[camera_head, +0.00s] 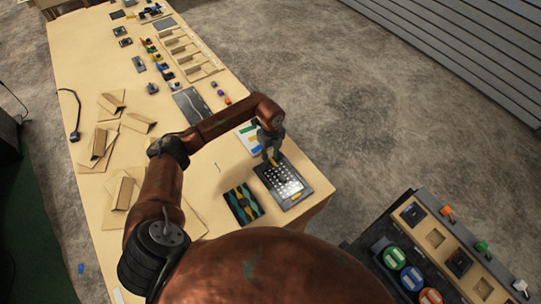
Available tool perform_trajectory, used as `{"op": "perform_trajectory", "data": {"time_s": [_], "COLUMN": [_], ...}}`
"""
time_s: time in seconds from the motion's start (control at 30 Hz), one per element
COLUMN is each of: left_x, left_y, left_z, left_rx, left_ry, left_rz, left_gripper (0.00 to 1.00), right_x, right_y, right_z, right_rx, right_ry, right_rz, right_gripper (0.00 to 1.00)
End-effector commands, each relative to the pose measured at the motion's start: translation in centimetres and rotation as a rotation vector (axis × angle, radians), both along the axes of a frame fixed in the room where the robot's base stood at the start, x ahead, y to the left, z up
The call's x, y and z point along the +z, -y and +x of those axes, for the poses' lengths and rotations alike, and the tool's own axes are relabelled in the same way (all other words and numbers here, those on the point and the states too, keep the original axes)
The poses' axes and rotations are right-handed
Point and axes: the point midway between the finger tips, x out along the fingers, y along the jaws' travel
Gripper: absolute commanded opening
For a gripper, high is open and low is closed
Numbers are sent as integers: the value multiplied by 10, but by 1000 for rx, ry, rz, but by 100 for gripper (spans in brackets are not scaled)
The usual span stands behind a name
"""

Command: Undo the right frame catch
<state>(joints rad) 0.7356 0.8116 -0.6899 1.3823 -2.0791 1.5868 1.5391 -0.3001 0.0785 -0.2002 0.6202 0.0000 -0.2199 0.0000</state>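The led console (318,185) is a dark flat panel with a grid of white lights, lying near the right edge of the table. A small yellow piece (296,197), perhaps a frame catch, shows at its lower right side. My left gripper (273,160) points down over the console's far left edge, with a yellow bit at its fingertips. I cannot tell whether it touches that bit or how far the fingers are apart. The gripper hides part of the console's far edge. My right gripper is not in view.
A dark green and tan patterned panel (243,205) lies left of the console. A white sheet with coloured blocks (246,135) lies behind it. Cardboard pieces (124,192) cover the table's left part. A dark console with coloured round parts (411,278) stands at lower right.

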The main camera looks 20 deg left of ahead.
Motion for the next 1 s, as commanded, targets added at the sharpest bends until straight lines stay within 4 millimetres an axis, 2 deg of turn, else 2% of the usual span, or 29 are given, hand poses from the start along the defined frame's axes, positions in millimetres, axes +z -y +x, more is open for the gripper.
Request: {"op": "perform_trajectory", "data": {"time_s": [0.07,0.47,1.0], "left_x": [0,0,-1], "left_y": [0,-1,-1], "left_z": [0,0,0], "left_rx": [0,1,-45], "left_ry": [0,0,0], "left_rz": [0,0,1], "left_gripper": [27,0,0], "right_x": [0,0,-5], "right_y": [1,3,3], "right_z": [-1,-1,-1], "right_rx": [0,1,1], "right_ry": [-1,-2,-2], "right_rz": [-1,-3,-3], "right_gripper": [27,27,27]}}
